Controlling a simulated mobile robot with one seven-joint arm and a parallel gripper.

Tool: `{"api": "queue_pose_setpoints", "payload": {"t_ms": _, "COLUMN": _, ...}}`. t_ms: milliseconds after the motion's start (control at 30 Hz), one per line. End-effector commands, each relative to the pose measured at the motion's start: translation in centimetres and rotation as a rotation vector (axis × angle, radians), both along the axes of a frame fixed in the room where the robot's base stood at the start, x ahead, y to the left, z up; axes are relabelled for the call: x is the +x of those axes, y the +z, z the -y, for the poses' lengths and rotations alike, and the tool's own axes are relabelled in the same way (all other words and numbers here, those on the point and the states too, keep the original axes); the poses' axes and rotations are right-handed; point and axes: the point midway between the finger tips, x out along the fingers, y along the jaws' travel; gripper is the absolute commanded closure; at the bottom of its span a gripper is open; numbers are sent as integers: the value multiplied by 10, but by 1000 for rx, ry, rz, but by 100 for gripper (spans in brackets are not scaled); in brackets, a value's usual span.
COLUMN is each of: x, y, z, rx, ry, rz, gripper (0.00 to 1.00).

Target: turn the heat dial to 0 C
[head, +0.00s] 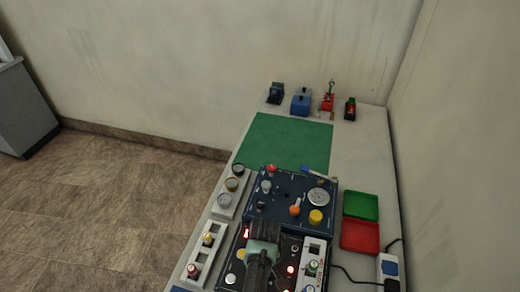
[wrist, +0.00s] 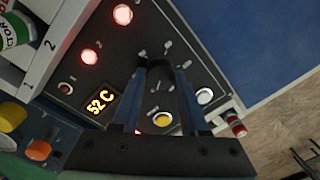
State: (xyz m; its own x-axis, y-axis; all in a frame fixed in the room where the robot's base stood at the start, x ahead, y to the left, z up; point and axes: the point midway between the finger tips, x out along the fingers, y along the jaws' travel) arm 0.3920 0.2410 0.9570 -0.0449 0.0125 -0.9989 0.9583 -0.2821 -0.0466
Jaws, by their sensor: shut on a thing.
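The heat dial (wrist: 158,64) is a dark knob on a black panel (wrist: 117,55) in the wrist view, with pale tick marks around it. My gripper (wrist: 158,76) is shut on it, one dark finger on each side. The fingers hide much of the knob, so I cannot tell where it points. A lit display (wrist: 101,103) on the same panel reads 52 C in yellow. In the head view my gripper (head: 262,256) is over the black panel (head: 237,257) at the near end of the bench and hides the dial.
Red lamps (wrist: 89,57) glow on the panel. Beyond is a blue panel (head: 258,212) with a gauge (head: 318,197). Red (head: 360,237) and green (head: 360,206) trays lie right. The green mat (head: 287,142) is bare.

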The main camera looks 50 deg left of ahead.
Motion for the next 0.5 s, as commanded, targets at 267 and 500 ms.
{"api": "queue_pose_setpoints", "payload": {"t_ms": 267, "x": 1, "y": 1, "z": -1, "rx": 3, "ry": 2, "rz": 2, "gripper": 100}}
{"api": "queue_pose_setpoints", "payload": {"t_ms": 500, "x": 1, "y": 1, "z": -1, "rx": 2, "ry": 1, "rz": 2, "gripper": 27}}
